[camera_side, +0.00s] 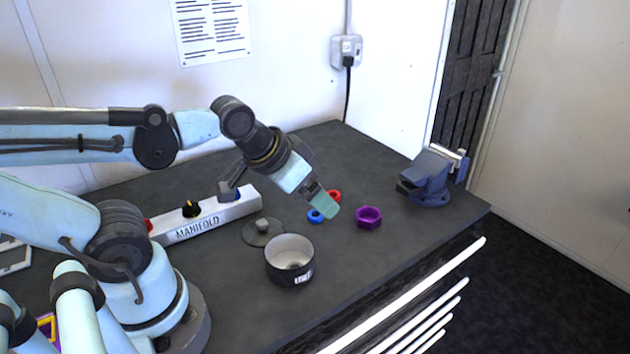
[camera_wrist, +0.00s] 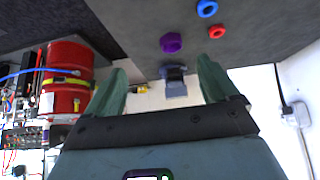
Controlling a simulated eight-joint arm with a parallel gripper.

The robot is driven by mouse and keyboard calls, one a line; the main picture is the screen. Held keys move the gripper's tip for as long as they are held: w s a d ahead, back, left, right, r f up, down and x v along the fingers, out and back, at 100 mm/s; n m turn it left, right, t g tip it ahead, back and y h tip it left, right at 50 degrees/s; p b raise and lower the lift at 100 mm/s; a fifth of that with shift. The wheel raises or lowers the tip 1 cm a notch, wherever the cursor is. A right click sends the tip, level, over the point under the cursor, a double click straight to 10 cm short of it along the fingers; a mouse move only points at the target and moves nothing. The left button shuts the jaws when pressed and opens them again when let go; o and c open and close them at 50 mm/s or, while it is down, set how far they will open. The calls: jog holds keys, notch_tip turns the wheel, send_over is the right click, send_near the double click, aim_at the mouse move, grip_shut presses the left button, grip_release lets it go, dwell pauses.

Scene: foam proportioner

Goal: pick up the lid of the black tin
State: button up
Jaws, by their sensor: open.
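The black tin (camera_side: 290,266) stands upright and uncovered on the dark bench, its pale inside showing. Its lid (camera_side: 262,234), a flat dark disc with a knob on top, lies on the bench just behind and left of the tin, apart from it. My gripper (camera_side: 280,200) is above the bench, up and to the right of the lid, tilted, with nothing seen between its fingers. In the wrist view my gripper's two green fingers (camera_wrist: 160,85) are spread wide and empty. Neither the tin nor the lid shows in the wrist view.
A white manifold (camera_side: 210,216) stands behind the lid. A purple hex ring (camera_side: 368,217), a blue ring (camera_side: 315,216) and a red ring (camera_side: 334,196) lie right of the lid. A blue vise (camera_side: 430,180) sits at the right end. Bench front is clear.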

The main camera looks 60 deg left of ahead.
jog(key=shift+o, duration=0.8)
jog(key=g, duration=0.7)
send_over(262, 222)
jog(key=f, duration=0.2)
jog(key=shift+s+a+f, duration=0.1)
jog(key=shift+f, duration=1.5)
jog(key=shift+s+a+f, duration=0.1)
jog(key=shift+f, duration=1.45)
jog(key=shift+w+d+f, duration=0.1)
jog(key=shift+w+f, duration=0.05)
jog(key=shift+f, duration=0.85)
jog(key=shift+w+d+f, duration=0.1)
jog(key=shift+f, duration=1.55)
jog(key=c, duration=1.2)
